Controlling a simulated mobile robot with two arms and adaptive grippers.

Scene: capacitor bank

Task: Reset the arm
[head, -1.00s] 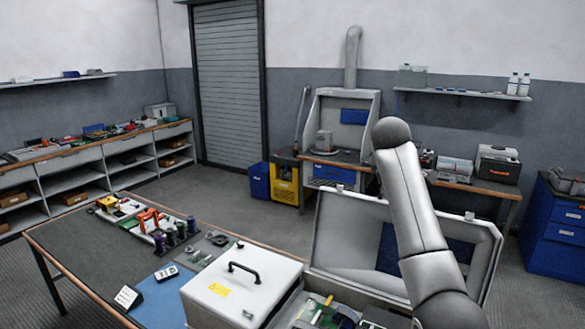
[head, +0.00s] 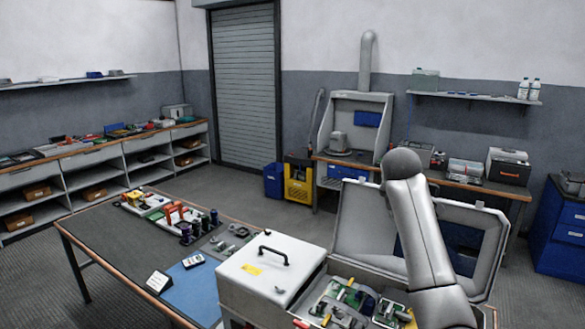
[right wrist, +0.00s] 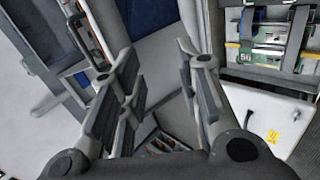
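My right arm (head: 425,240) rises from the lower right of the head view, with a rounded joint at its top. It passes in front of an open grey case (head: 362,222). The right gripper is not visible in the head view. In the right wrist view my right gripper (right wrist: 160,65) has its fingers spread apart, with nothing between them. The case's green boards (right wrist: 260,45) are at the upper right there, beside the right finger. My left gripper is in neither view.
A white box (head: 262,272) with a black handle stands on the workbench (head: 105,225) beside the case. Small parts, a card (head: 158,281) and a blue mat (head: 190,290) lie to its left. Open floor (head: 245,196) lies behind the bench.

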